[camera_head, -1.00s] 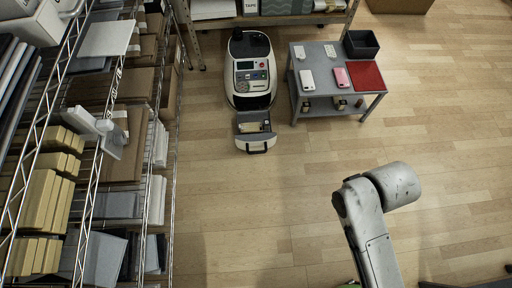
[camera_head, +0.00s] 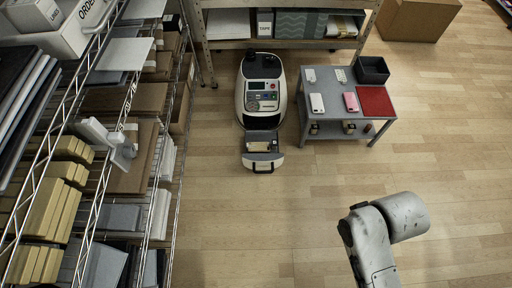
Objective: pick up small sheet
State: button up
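I cannot tell for sure which thing is the small sheet. A flat red square (camera_head: 376,101) lies on the right end of the grey cart. Flat white (camera_head: 124,54) and grey (camera_head: 104,268) sheets or boards lie on the wire shelves at left. The mug press may be the white and black machine (camera_head: 262,90) with a small panel, standing on the floor beyond. My gripper is out of view; only a grey link of my arm shows at lower right, over bare floor and apart from the shelves and cart.
The wire rack (camera_head: 121,120) fills the left side, with yellow blocks (camera_head: 47,210) and brown boards. The grey cart (camera_head: 336,124) carries two phone-like items and a black bin (camera_head: 371,70). A cardboard box (camera_head: 419,18) stands at the back right. The wooden floor in the middle is clear.

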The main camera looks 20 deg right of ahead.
aim_at(254, 146)
jog(key=z, duration=0.45)
jog(key=i+j+z, duration=0.25)
jog(key=z, duration=0.15)
jog(key=i+j+z, duration=0.4)
jog(key=i+j, duration=0.25)
jog(key=i+j+z, duration=0.1)
jog(key=i+j, duration=0.15)
jog(key=j, duration=0.25)
jog(key=i+j, duration=0.25)
jog(key=i+j+z, duration=0.1)
jog(key=j, duration=0.4)
jog(key=i, duration=0.1)
